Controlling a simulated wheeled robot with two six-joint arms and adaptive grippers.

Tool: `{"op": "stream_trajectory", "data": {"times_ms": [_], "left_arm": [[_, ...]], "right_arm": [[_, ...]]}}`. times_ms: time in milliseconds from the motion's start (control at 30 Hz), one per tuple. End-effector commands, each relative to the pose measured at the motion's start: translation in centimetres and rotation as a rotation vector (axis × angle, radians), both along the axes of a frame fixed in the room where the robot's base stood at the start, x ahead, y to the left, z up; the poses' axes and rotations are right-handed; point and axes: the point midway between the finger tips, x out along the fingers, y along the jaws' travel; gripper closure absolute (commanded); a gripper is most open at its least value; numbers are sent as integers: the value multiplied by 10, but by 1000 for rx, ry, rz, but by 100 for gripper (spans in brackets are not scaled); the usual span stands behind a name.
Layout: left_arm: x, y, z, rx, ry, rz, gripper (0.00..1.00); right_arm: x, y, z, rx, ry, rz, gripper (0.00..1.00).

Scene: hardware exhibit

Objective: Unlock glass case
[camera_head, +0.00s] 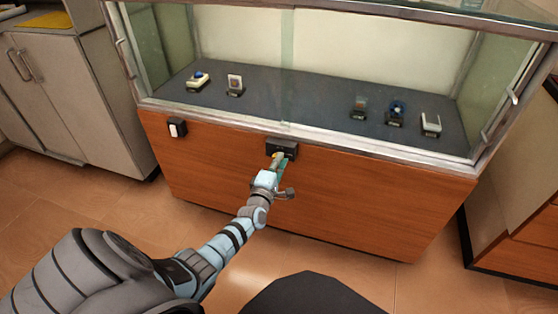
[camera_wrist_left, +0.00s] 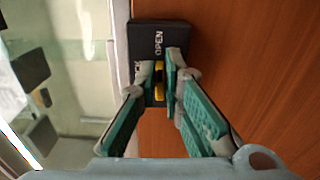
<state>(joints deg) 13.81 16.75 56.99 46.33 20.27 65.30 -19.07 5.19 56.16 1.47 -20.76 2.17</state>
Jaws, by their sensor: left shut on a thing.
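The glass case (camera_head: 240,40) stands on a wooden base (camera_head: 330,200), with a metal-framed front. A small black lock box (camera_head: 282,147) sits on the wood just below the glass, near the middle. In the left wrist view the lock box (camera_wrist_left: 160,36) shows the word "OPEN" and part of another word. My left gripper (camera_head: 275,160) reaches the lock box. In the wrist view its fingers (camera_wrist_left: 159,85) are closed around a yellow and black piece (camera_wrist_left: 158,72) at the box, possibly a key or knob; the fingers partly hide it. My right gripper is not in view.
Several small exhibits, such as a blue-topped one (camera_head: 198,79) and a white one (camera_head: 431,123), stand on the dark case floor. A white switch on a black plate (camera_head: 177,128) is left on the wood. Cabinets (camera_head: 60,85) stand at left; tiled floor (camera_head: 130,215) lies in front.

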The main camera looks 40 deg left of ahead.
Motion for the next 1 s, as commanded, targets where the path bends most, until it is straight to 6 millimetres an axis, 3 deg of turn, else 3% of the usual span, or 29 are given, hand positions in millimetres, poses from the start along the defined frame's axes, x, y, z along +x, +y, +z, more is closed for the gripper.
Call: {"op": "stream_trajectory", "data": {"times_ms": [667,700,800,1000], "left_arm": [[-1,0,-2,65,26,0,100],[-1,0,-2,65,26,0,87],[0,0,-2,64,25,0,72],[0,0,-1,64,23,0,72]], "right_arm": [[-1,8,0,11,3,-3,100],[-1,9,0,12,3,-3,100],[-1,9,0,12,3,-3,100],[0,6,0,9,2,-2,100]]}}
